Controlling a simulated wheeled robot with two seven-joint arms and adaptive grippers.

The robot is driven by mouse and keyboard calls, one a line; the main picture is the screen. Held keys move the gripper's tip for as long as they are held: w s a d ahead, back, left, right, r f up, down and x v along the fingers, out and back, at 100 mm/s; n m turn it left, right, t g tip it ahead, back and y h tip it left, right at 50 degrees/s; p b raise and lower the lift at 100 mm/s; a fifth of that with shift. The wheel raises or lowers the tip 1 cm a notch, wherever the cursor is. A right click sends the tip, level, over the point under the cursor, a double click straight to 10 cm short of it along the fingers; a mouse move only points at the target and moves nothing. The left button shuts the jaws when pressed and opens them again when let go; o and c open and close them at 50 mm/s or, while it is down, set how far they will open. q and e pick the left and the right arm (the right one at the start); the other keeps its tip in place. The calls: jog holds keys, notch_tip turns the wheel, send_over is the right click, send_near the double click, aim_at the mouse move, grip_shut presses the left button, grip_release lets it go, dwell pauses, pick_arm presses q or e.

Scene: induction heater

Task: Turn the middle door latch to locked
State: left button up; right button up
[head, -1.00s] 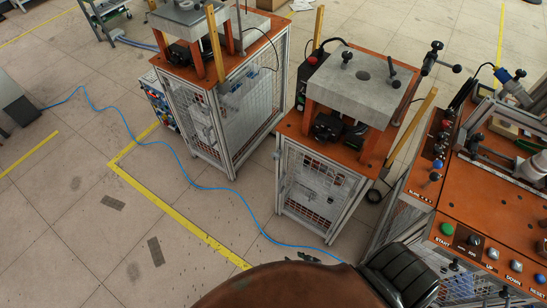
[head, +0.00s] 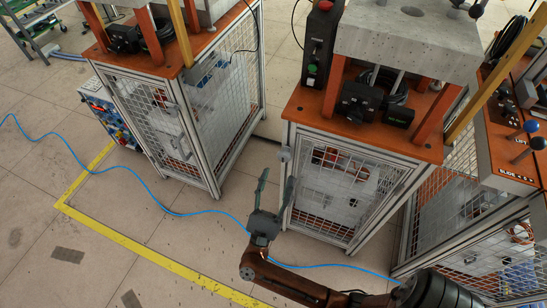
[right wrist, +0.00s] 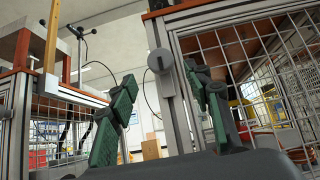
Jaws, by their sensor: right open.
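The middle cabinet (head: 340,192) has a mesh door in a metal frame. Its latch shows as a small round grey knob (head: 285,155) at the upper left corner of the frame. In the right wrist view the latch knob (right wrist: 160,60) sits on the upright post, between my two fingers in the picture. My right gripper (head: 275,182) is open and empty, with its fingers pointing up toward the knob and just below it in the head view. The fingers (right wrist: 164,88) also show in the right wrist view, apart from the knob. My left gripper is in neither view.
A similar mesh cabinet (head: 190,130) stands to the left, with a floor gap between them. A control console (head: 510,150) stands at the right. A blue hose (head: 160,203) crosses the floor near a yellow line (head: 150,245).

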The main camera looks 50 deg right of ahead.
aim_at(283, 160)
jog(key=b+x, duration=0.1)
jog(key=x, duration=0.6)
jog(key=shift+d+r, duration=0.25)
jog(key=shift+r, duration=0.1)
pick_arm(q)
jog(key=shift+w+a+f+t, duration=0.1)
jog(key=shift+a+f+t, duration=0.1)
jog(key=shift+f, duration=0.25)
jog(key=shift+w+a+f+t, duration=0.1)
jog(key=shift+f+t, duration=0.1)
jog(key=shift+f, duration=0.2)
pick_arm(e)
jog(key=c, duration=1.1)
jog(key=shift+s, duration=0.1)
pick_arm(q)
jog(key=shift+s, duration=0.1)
